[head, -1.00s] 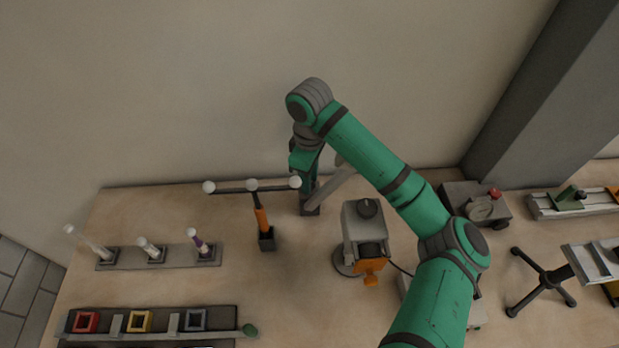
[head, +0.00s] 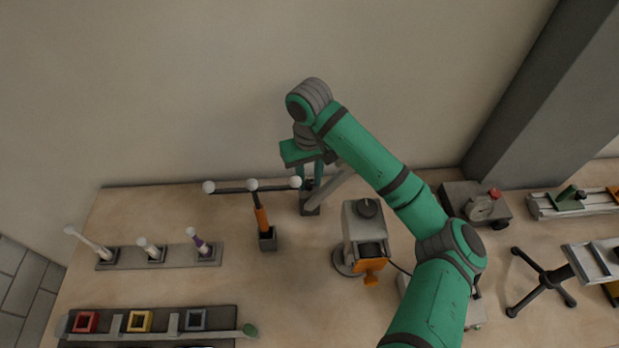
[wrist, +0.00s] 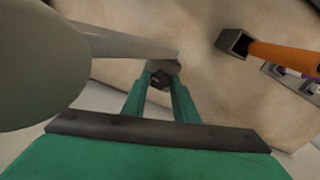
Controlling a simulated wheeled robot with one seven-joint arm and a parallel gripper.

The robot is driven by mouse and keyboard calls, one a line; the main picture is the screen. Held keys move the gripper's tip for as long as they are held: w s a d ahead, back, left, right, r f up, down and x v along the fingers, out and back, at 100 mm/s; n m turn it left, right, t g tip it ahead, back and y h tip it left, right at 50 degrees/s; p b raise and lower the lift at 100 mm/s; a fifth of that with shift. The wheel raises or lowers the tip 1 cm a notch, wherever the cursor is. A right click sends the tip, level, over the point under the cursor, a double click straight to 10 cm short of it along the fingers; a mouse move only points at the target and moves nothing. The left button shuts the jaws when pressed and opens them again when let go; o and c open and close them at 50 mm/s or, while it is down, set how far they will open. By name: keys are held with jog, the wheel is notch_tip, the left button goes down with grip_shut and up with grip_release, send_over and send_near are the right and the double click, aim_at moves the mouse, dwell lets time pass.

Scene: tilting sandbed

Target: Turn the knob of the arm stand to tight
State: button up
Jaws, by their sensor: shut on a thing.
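The arm stand (head: 338,180) is a grey slanted arm on a small square base at the back of the table, near the wall. In the wrist view, my gripper (wrist: 160,76) is shut on the knob, one finger on each side. The stand's arm (wrist: 125,46) passes close beyond the fingers there. The marks around the knob are too small to read.
An orange post with a white-balled crossbar (head: 262,218) stands left of the stand. A grey device with an orange part (head: 365,222) stands to its right. A large grey disc (wrist: 40,55) is close at the wrist view's left.

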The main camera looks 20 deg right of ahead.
aim_at(309, 183)
jog(key=shift+w+r+m, duration=0.1)
jog(key=shift+r+m, duration=0.05)
jog(key=shift+m, duration=0.35)
jog(key=o, duration=0.8)
notch_tip(309, 183, up, 11)
jog(key=shift+f, duration=0.15)
jog(key=shift+a, duration=0.1)
dwell(0.5)
